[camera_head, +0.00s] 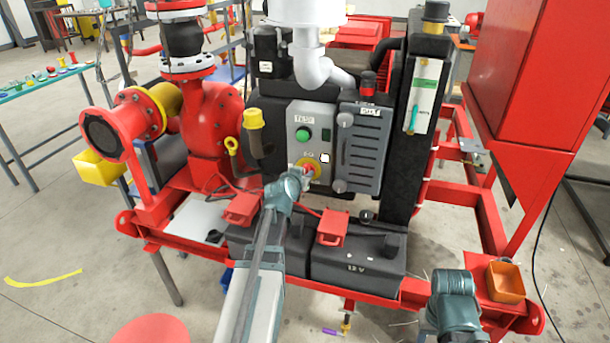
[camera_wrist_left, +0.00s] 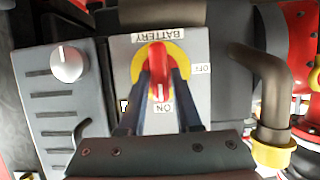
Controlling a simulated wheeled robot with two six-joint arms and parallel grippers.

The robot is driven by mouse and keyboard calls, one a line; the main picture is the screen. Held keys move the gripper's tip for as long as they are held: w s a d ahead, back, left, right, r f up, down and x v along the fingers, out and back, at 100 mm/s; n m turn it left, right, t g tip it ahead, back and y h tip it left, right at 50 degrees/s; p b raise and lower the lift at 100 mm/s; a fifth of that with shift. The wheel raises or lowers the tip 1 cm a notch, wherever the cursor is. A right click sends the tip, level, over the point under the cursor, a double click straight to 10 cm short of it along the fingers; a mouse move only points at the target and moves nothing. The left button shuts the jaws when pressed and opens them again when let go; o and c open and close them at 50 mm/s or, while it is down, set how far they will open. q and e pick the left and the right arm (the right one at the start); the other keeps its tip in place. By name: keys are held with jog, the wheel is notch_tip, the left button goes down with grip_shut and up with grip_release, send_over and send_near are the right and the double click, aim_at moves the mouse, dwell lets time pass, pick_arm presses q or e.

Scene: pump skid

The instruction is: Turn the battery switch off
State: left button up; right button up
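The battery switch (camera_head: 309,167) is a red handle on a yellow disc, on the grey control box below the green button. In the left wrist view the red handle (camera_wrist_left: 157,58) sits under an upside-down BATTERY label, and its white mark lies by the ON label (camera_wrist_left: 163,107). The OFF label (camera_wrist_left: 203,69) is to the right there. My left gripper (camera_wrist_left: 161,75) has one dark finger on each side of the handle. I cannot tell whether both fingers press on it. In the head view my left gripper (camera_head: 304,178) is at the switch. My right gripper's fingers do not show.
A slotted dark grey cover (camera_head: 363,150) with round knobs stands right beside the switch. A dark pipe with a yellow cap (camera_head: 254,118) is on the other side. Black batteries (camera_head: 355,264) with red clamps (camera_head: 332,227) lie below. A red frame surrounds the skid.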

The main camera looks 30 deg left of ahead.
pick_arm(q)
grip_shut()
jog(key=shift+s+a+f+n+t+h+b, duration=0.1)
jog(key=shift+a+f+n+t+h+b, duration=0.15)
jog(key=shift+n+t+h+b, duration=1.2)
jog(key=shift+s+a+f+n+t+h+b, duration=0.2)
jog(key=shift+n+h+b, duration=0.35)
jog(key=shift+n+b, duration=1.9)
jog(key=shift+w+a+f+n+t+h+b, duration=0.2)
jog(key=shift+n+t+h+b, duration=0.7)
jog(key=shift+n, duration=1.9)
jog(key=shift+s+d, duration=0.1)
jog(key=shift+s, duration=0.05)
jog(key=shift+o, duration=2.3)
grip_release()
